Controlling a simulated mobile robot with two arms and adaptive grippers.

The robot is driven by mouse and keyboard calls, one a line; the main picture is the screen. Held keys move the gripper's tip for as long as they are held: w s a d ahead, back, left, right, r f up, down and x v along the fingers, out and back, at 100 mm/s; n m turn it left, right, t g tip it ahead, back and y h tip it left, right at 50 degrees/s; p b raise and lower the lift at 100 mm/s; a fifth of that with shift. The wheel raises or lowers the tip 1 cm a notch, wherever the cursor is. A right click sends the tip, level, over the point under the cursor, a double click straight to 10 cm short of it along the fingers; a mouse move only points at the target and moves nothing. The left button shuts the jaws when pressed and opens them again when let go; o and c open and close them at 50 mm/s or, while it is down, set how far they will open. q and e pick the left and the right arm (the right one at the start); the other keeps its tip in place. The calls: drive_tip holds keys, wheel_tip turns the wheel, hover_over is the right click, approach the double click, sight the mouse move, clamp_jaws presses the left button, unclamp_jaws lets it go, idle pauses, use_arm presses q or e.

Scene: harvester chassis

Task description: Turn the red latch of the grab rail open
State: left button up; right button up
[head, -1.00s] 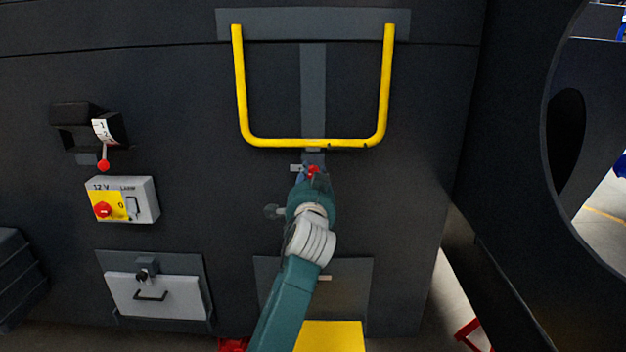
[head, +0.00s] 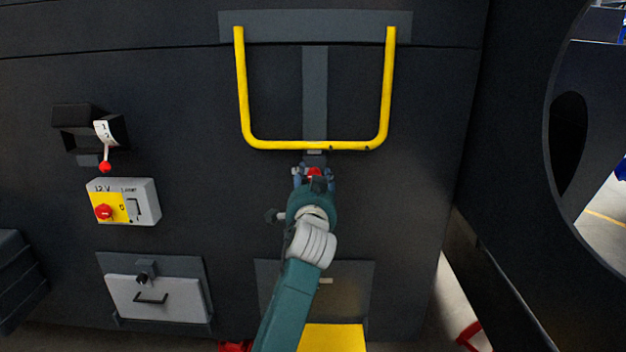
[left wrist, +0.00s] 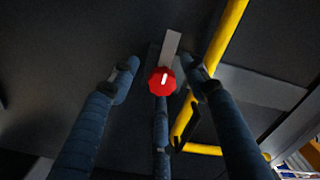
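The yellow grab rail (head: 315,145) hangs as a U on the dark chassis panel in the head view. The red latch (head: 314,172) sits just below its lower bar, partly hidden by my left gripper (head: 314,178). In the left wrist view the red latch (left wrist: 161,81) is a faceted red knob with a white mark, beside a light grey plate. My left gripper (left wrist: 161,76) is open, with blue fingers to the left and right of the knob and another below it. The side fingertips look apart from the knob. My right gripper is not in view.
To the left are a lever with a red tip (head: 105,166), a switch box (head: 123,202) with a red knob, and a grey drawer front (head: 158,297). A yellow block (head: 332,338) is low in front. A large dark part with a round opening stands at the right.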

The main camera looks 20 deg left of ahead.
use_arm(q)
drive_tip(key=v, duration=0.7)
drive_tip(key=shift+s, duration=0.3)
drive_tip(key=shift+d, duration=0.1)
